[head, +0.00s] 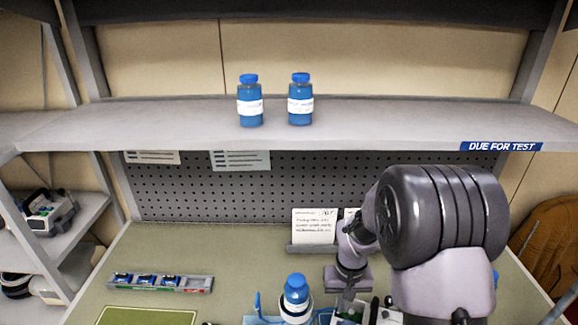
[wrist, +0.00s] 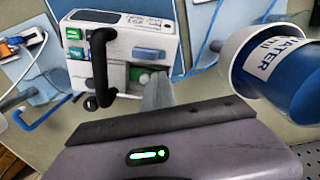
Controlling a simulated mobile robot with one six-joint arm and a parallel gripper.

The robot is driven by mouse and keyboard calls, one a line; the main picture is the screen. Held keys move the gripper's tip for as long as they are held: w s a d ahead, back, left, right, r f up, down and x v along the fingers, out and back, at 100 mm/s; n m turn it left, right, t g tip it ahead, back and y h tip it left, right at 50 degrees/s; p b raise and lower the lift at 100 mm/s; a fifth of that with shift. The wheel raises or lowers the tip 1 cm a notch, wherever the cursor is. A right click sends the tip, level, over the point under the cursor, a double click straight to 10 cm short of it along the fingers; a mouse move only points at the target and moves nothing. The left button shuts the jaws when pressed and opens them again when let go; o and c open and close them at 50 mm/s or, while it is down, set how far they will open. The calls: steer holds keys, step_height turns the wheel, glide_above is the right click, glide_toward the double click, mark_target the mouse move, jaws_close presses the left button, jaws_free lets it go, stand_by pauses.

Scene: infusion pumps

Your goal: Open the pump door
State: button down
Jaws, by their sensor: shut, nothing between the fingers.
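In the wrist view the pump (wrist: 146,38) is a white box with a green screen, a blue part and a black curved handle (wrist: 100,62) standing out from its front. I cannot tell whether its door is ajar. My gripper (wrist: 157,93) is shut and empty; its grey tip shows just below the pump's front, right of the handle. I cannot tell whether it touches the pump. In the head view my arm hides most of the pump, with only a bit of it showing at the bottom edge.
A bottle labelled WATER (wrist: 265,65) stands close to the right of my gripper; it also shows in the head view (head: 296,297). Two blue bottles (head: 250,100) (head: 300,100) stand on the upper shelf. A grey rack (head: 190,284) lies on the bench's left, with free bench behind it.

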steer(key=shift+w, duration=0.55)
steer(key=shift+s, duration=1)
step_height(320, 180, up, 8)
steer(key=p, duration=0.5)
steer(key=s+a+r+m+t+y+b, duration=0.1)
steer(key=s+a+r+m+t+b, duration=0.15)
steer(key=s+r+b, duration=0.6)
steer(key=s+a+f+m+t+y+b, duration=0.1)
steer(key=s+f+m+t+b, duration=0.1)
steer(key=s+b, duration=0.5)
steer(key=s+t, duration=0.1)
steer(key=s, duration=0.4)
steer(key=shift+s+a+b, duration=0.15)
steer(key=shift+b, duration=0.25)
